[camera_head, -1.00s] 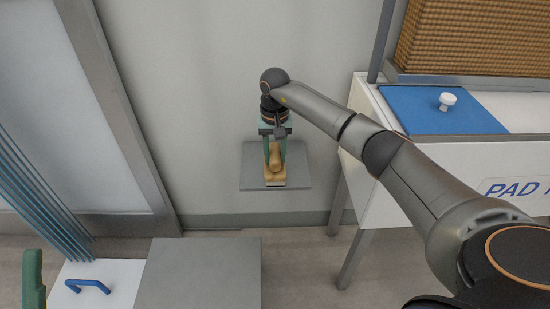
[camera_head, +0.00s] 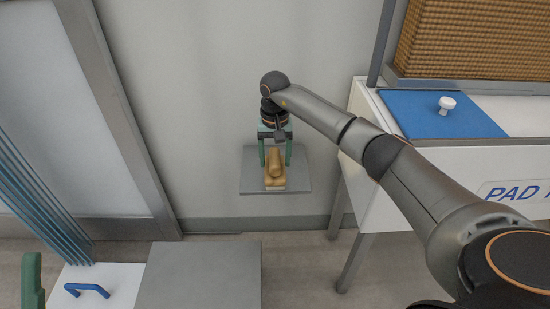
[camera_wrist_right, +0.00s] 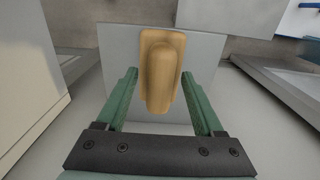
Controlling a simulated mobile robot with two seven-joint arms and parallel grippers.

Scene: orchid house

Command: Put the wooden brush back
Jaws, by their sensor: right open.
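The wooden brush (camera_head: 274,168) rests on a small grey shelf (camera_head: 299,178) against the wall, in the middle of the head view. It also shows in the right wrist view (camera_wrist_right: 161,72), tan with a rounded handle on a flat base. My right gripper (camera_head: 275,162) is open, its two green fingers at either side of the brush. In the right wrist view a gap shows between the brush and each finger (camera_wrist_right: 161,100). A green part at the lower left edge (camera_head: 33,280) looks like my left gripper; its jaw state does not show.
A white cabinet with a blue panel (camera_head: 432,113) and a white knob (camera_head: 446,105) stands at the right. A grey box top (camera_head: 203,275) and a white surface with a blue handle (camera_head: 87,290) are low at the left. Bare wall surrounds the shelf.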

